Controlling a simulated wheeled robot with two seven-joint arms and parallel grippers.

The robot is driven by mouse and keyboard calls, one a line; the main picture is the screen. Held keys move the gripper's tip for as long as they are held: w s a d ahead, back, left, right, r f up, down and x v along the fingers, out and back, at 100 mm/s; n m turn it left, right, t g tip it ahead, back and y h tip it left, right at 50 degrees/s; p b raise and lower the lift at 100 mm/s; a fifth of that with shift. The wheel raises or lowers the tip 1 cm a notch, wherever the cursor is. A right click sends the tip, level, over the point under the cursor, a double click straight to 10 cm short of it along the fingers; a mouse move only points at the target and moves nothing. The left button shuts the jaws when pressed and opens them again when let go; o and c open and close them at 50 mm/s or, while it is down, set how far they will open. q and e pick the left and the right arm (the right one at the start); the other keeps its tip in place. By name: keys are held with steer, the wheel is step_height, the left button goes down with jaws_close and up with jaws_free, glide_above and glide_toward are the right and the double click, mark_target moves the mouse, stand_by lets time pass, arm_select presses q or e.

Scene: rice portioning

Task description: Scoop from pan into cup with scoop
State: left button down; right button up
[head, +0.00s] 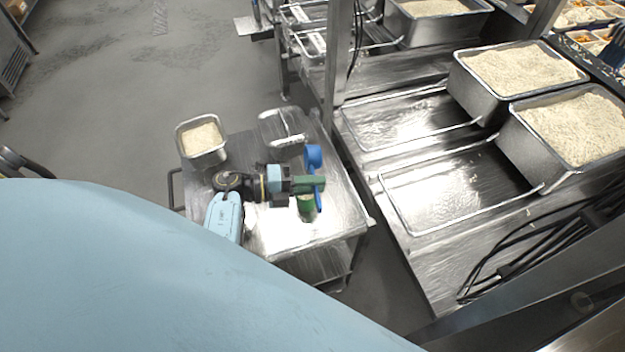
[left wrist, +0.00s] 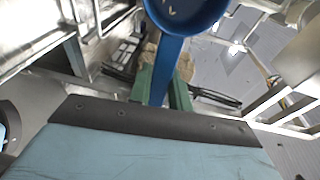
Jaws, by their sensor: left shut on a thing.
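My left gripper (head: 313,192) is shut on the handle of a blue scoop (head: 313,156), above the steel cart. In the left wrist view, the green fingers of my left gripper (left wrist: 165,92) sit on both sides of the scoop's handle (left wrist: 167,62). The scoop's bowl holds only a few pale specks. A small steel pan of rice (head: 202,137) stands at the cart's left back corner. A second steel container (head: 283,146), seemingly empty, stands at the back, beyond the scoop. I cannot clearly identify a cup. My right gripper is not in view.
The steel cart (head: 340,205) has bare top around the arm. A steel counter to the right holds large rice pans (head: 522,70) (head: 577,125) beside empty wire-framed bays. A steel post (head: 338,50) rises behind the cart. Dark cables (head: 520,255) lie at the lower right.

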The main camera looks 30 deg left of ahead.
arm_select(q)
steer(key=r+g+y+p, duration=0.1)
steer(key=g+y+p, duration=0.1)
steer(key=p, duration=0.1)
steer(key=shift+r+p, duration=0.1)
steer(key=shift+p, duration=0.2)
steer(key=shift+g+y, duration=0.4)
steer(key=shift+y, duration=0.1)
steer(key=shift+g+y, duration=0.4)
steer(key=shift+y, duration=0.1)
steer(key=g+y, duration=0.1)
steer(key=y, duration=0.1)
steer(key=r+g+y, duration=0.1)
steer(key=g+y, duration=0.1)
steer(key=shift+r+g+y, duration=0.2)
steer(key=shift+g+y, duration=0.1)
steer(key=shift+r+g+y, duration=0.15)
steer(key=shift+g+y, duration=0.75)
